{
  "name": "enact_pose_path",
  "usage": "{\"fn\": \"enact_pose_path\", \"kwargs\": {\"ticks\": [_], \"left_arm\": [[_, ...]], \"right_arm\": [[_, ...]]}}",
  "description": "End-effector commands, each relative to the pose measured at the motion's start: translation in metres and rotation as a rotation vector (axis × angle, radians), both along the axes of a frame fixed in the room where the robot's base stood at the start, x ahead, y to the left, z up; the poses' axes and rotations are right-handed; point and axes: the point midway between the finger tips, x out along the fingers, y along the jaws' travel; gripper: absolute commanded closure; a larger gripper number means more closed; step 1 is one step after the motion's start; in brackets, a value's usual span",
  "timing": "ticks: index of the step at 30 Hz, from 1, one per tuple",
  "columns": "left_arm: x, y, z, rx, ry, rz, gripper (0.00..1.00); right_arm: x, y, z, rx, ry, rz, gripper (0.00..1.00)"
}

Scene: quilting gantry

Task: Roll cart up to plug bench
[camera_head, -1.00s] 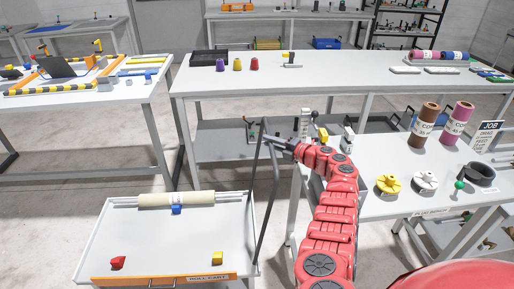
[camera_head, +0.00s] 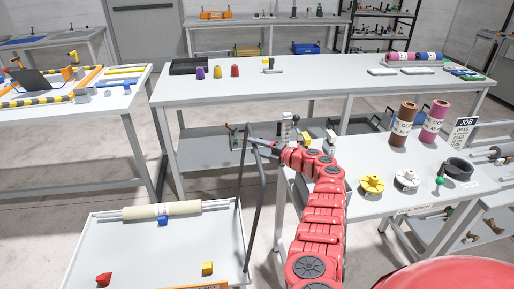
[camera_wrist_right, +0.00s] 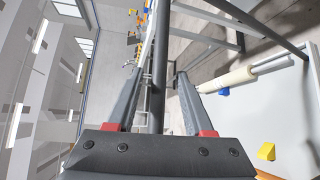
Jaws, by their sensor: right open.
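The cart (camera_head: 110,245) is a white tray with a raised rim and an orange front edge, low at the left. It carries a cream roll (camera_head: 162,211) and small blue, yellow and red blocks. Its dark upright handle (camera_head: 254,200) rises at its right side. My right gripper (camera_head: 262,142) is at the top of this handle. In the right wrist view the handle bar (camera_wrist_right: 160,70) passes between the spread fingers, which look open around it. The plug bench (camera_head: 345,208) is the white table at the right, with a yellow plug (camera_head: 372,184) and a white plug (camera_head: 407,180). My left gripper is out of view.
A long white table (camera_head: 320,80) stands behind the cart with colored pieces on it. Another white table (camera_head: 135,92) stands at the left. Grey floor shows left of the cart.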

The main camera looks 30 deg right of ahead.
Motion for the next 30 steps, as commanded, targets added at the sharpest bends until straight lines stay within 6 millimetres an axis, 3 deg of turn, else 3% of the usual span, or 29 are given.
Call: {"fn": "enact_pose_path", "kwargs": {"ticks": [8,21,30], "left_arm": [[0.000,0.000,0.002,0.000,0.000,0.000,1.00],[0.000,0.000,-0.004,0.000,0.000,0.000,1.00],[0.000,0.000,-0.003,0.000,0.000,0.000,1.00]], "right_arm": [[-0.017,-0.009,-0.001,-0.001,0.005,-0.003,0.48],[-0.114,-0.057,0.014,-0.003,0.005,-0.002,0.48],[-0.151,-0.076,0.023,-0.001,0.001,-0.002,0.48]]}}
